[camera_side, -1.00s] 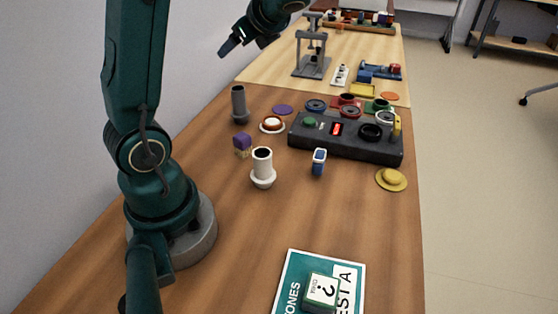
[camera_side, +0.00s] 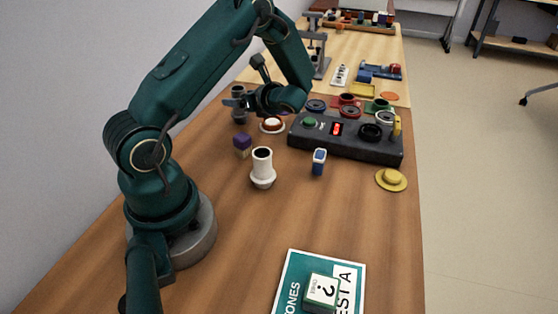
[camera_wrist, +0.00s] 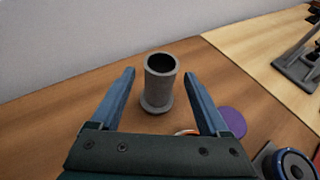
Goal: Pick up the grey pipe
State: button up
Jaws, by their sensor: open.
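The grey pipe (camera_wrist: 158,85) stands upright on the brown table, with a wider foot and an open top. In the wrist view it is ahead of and between the two blue fingers of my gripper (camera_wrist: 158,76), with space on both sides. My gripper is open and empty. In the side view my gripper (camera_side: 238,98) is at the pipe, and its fingers and wrist hide part of it.
A purple disc (camera_wrist: 232,121) lies right of the pipe. A grey stand (camera_side: 318,55) is behind. The wall is close on the left.

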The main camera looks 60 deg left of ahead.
aim_at(233, 97)
jog(key=shift+x, duration=2.5)
grip_shut()
jog(key=shift+r, duration=0.15)
